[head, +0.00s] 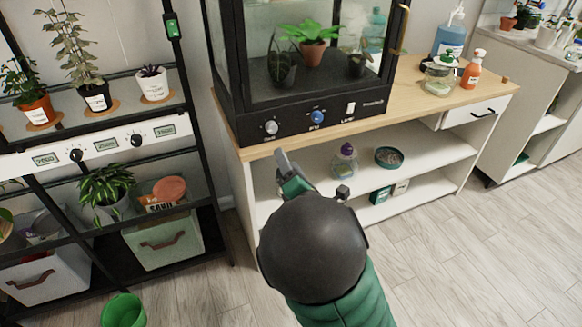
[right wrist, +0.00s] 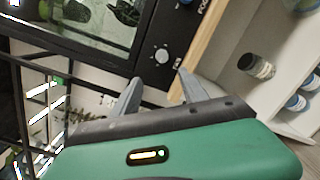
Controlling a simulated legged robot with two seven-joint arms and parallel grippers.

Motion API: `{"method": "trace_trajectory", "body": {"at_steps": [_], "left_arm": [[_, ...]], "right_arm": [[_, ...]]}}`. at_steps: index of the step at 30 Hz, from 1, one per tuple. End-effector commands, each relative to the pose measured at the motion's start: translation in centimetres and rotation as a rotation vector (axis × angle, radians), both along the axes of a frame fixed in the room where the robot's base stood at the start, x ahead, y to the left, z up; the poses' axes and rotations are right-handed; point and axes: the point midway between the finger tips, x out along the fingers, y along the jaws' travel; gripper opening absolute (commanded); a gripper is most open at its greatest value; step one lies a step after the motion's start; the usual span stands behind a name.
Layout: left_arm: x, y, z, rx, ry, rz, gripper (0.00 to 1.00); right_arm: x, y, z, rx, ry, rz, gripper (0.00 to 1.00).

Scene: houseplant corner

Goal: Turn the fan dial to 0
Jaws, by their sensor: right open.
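A black glass plant cabinet has a front panel (head: 345,113) with a silver knob (head: 271,127), a blue knob (head: 317,117) and a white switch (head: 351,107). The small labels are too blurred to tell surely which knob is the fan dial. My right gripper (head: 312,178) is open and empty, below and in front of the panel. In the right wrist view, the silver knob (right wrist: 162,55) lies just beyond the gap between the open fingers (right wrist: 159,77), apart from them. The blue knob is cut off at the top edge there. My left gripper is not in view.
The cabinet stands on a wooden-topped bench (head: 425,100), with a spray bottle (head: 471,70) and a glass jar (head: 439,78) on its right. Its shelf holds a purple-capped bottle (head: 345,160) and a bowl (head: 389,157). A black plant rack (head: 205,150) stands at left.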

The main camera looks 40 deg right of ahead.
Motion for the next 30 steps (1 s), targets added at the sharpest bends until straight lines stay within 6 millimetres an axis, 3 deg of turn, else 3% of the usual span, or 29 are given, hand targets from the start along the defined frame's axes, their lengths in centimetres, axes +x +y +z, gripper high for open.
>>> {"method": "trace_trajectory", "body": {"at_steps": [1,6,24,26,29,30], "left_arm": [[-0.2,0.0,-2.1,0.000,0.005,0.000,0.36],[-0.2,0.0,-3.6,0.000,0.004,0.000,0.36],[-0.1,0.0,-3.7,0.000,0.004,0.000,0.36],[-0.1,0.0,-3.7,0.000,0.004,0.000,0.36],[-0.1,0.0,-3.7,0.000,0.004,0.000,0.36],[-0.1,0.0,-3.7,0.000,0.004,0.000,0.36]], "right_arm": [[-0.4,0.3,-1.1,0.005,-0.007,0.002,0.51],[-1.5,0.6,-1.1,0.007,0.001,0.003,0.51],[-1.9,0.6,-1.1,0.017,0.011,0.002,0.51],[-1.9,0.7,-1.9,0.075,0.025,0.000,0.51],[-2.0,1.8,-5.7,0.348,0.097,-0.022,0.51],[-2.3,2.6,-7.9,0.514,0.141,-0.048,0.51]]}}
